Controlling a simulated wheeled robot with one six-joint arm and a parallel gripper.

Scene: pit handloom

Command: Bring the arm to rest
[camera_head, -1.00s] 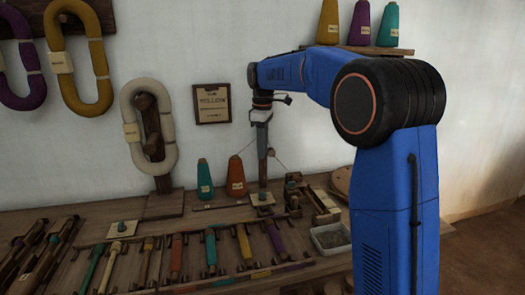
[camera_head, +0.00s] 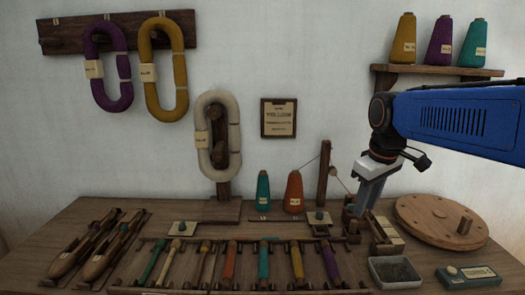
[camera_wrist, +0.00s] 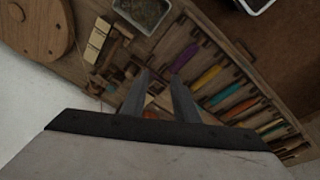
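My blue arm (camera_head: 455,118) reaches in from the right. My gripper (camera_head: 366,208) hangs tilted down above the right part of the wooden bench (camera_head: 60,222), near a small wooden winding device (camera_head: 352,222). In the wrist view my gripper's two grey fingers (camera_wrist: 160,76) stand apart, with a gap between them and nothing visibly held. The bench and its row of coloured bobbins (camera_wrist: 230,90) show beyond the fingertips. The head view does not show the fingertips clearly.
A round wooden disc (camera_head: 425,212), a grey tray (camera_head: 396,274) and a green box (camera_head: 470,277) lie at the right. A thin post (camera_head: 323,175) and orange cone (camera_head: 294,190) stand left of my gripper. A shelf (camera_head: 435,71) with cones hangs above my arm.

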